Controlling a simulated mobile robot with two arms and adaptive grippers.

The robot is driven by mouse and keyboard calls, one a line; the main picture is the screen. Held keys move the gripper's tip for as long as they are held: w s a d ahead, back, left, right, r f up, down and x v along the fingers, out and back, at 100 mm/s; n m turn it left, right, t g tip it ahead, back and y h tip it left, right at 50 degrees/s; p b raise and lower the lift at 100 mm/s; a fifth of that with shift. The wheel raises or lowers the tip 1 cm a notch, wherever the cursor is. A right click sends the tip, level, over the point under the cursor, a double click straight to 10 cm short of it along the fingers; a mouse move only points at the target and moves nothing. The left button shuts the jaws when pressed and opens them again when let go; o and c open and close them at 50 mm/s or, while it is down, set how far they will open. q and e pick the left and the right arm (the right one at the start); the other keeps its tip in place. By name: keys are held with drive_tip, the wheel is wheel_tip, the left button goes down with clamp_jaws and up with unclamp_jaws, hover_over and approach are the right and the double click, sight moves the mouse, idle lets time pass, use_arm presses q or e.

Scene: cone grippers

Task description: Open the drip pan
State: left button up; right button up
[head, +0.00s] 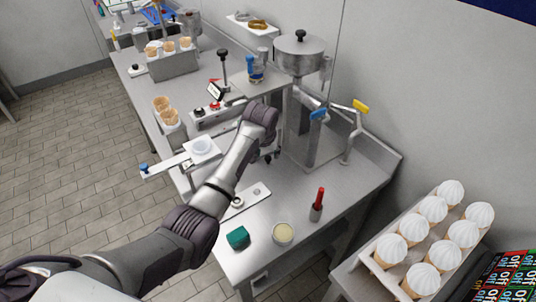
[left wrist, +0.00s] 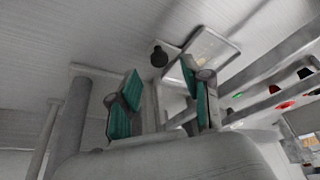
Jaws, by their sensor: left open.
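My left arm reaches in from the lower left of the head view, and its gripper (head: 268,154) hangs beside the metal dispensing machine (head: 302,125), partly hidden by my wrist. In the left wrist view its two teal-padded fingers (left wrist: 163,100) are apart, with nothing between them. A black round knob (left wrist: 159,56) shows beyond the fingertips, apart from them, close to a flat pale metal panel (left wrist: 218,48). I cannot tell whether this panel is the drip pan. In the head view the drip pan cannot be made out for certain. My right gripper is not in view.
A rack of white-topped cones (head: 390,252) is at right.

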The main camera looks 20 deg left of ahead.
sight(268, 157)
use_arm(q)
drive_tip(key=shift+x, duration=1.25)
drive_tip(key=shift+w+f, duration=0.1)
drive_tip(key=shift+f, duration=0.15)
drive_tip(key=shift+w+f, duration=0.1)
drive_tip(key=shift+f, duration=0.15)
drive_tip(key=shift+c, duration=0.7)
drive_tip(key=c, duration=0.5)
clamp_jaws()
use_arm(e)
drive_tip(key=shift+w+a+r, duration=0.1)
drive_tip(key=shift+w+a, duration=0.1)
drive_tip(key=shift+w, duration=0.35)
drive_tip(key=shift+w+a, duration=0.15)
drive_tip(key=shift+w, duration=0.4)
